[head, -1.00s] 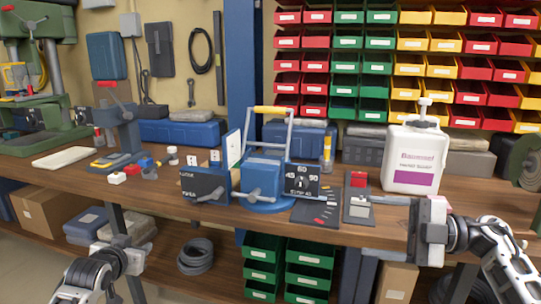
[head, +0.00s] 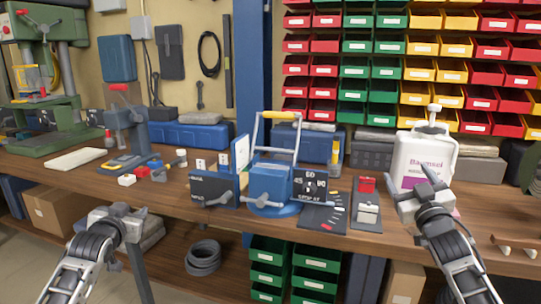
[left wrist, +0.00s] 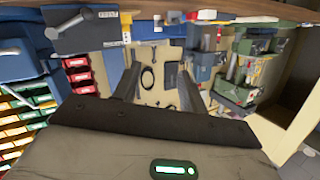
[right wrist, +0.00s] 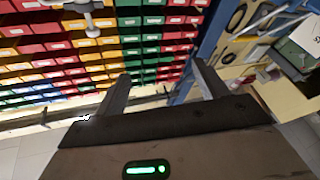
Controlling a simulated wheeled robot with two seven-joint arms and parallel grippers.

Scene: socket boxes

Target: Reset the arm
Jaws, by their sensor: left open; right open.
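My left gripper (head: 120,213) is at the front left of the bench in the head view, empty and apart from the objects. Its two fingers stand apart in the left wrist view (left wrist: 158,88). My right gripper (head: 428,183) is at the right, in front of the white soap jug (head: 425,150), which it partly covers. Its fingers are spread and empty in the right wrist view (right wrist: 160,88). A blue device with dark panels (head: 270,185) stands between the two grippers on the wooden bench (head: 300,222).
A small plate with red and grey blocks (head: 367,203) lies left of my right gripper. A vise (head: 128,125) and a green drill press (head: 45,100) stand at the left. Colored bins (head: 385,65) hang behind. Green drawers (head: 270,270) sit below the bench.

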